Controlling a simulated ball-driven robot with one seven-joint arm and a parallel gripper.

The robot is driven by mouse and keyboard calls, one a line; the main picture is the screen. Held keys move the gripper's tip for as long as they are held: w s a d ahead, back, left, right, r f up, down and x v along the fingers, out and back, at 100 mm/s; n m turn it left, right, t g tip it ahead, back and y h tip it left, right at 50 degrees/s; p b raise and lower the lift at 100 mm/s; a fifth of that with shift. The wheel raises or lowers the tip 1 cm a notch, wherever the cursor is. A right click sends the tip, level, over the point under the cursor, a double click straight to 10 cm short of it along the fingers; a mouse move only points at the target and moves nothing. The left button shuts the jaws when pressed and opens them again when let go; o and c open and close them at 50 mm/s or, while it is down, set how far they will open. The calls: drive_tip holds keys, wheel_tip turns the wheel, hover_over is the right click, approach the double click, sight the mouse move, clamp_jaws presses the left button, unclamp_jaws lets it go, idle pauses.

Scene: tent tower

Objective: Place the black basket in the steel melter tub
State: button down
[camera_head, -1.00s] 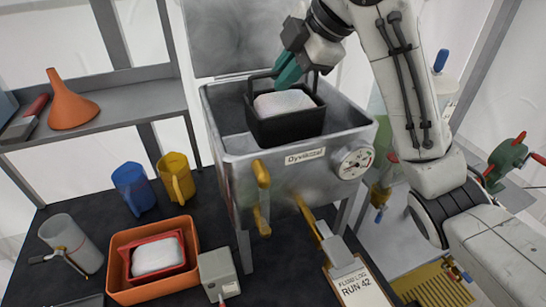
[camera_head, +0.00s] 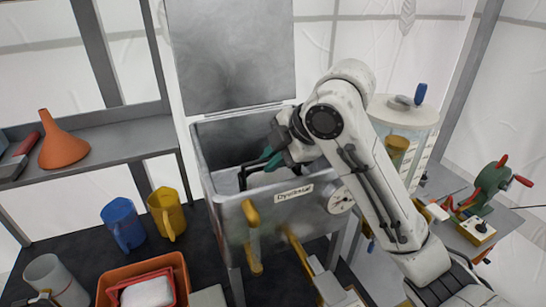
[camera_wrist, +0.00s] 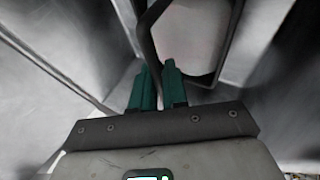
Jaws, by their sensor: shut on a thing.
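The steel melter tub (camera_head: 290,219) stands in the middle of the head view with its lid raised behind it. My gripper (camera_head: 267,161), with teal fingers, reaches down into the tub's open top. In the wrist view my gripper (camera_wrist: 158,86) is shut on the dark handle (camera_wrist: 146,35) of the black basket. A white block (camera_wrist: 196,32) lies in the basket beside the fingers. In the head view only a bit of the dark handle (camera_head: 242,179) shows; the tub's front wall and my gripper hide the rest. I cannot tell whether the basket touches the tub floor.
Yellow taps (camera_head: 252,236) and a dial (camera_head: 341,201) are on the tub's front. Blue (camera_head: 122,224) and yellow (camera_head: 167,213) jugs stand left. An orange tray (camera_head: 180,268) holds a red container with a white block. An orange funnel (camera_head: 62,141) sits on the shelf.

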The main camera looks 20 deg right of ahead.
drive_tip(key=c, duration=1.1)
unclamp_jaws()
drive_tip(key=shift+c, duration=0.2)
drive_tip(key=b+v, duration=0.1)
drive_tip(key=v, duration=1.1)
drive_tip(key=shift+r, duration=0.1)
